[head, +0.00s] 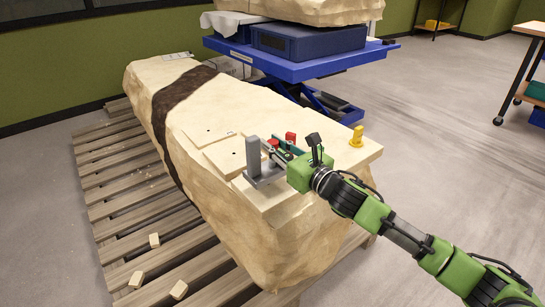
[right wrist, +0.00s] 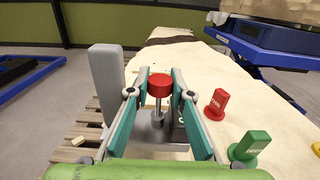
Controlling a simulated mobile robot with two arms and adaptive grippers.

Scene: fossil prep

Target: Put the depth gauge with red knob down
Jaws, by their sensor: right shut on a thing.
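The depth gauge with red knob (right wrist: 160,84) is between the teal fingers of my right gripper (right wrist: 160,98), its metal stem showing below the knob. In the head view the red knob (head: 273,143) shows at the fingertips of my right gripper (head: 276,152), low over the near end of the pale block. The gripper is shut on the gauge. Beside it stands a grey upright post (right wrist: 107,82) with a flat grey base, also in the head view (head: 253,156). I cannot tell whether the gauge touches the base. My left gripper is not in view.
A red marker (right wrist: 216,104) and a green marker (right wrist: 251,145) stand to the right of the gripper. A yellow marker (head: 357,136) stands near the block's right edge. The pale block (head: 190,145) rests on a slatted pallet (head: 110,190). A blue lift table (head: 300,68) stands behind.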

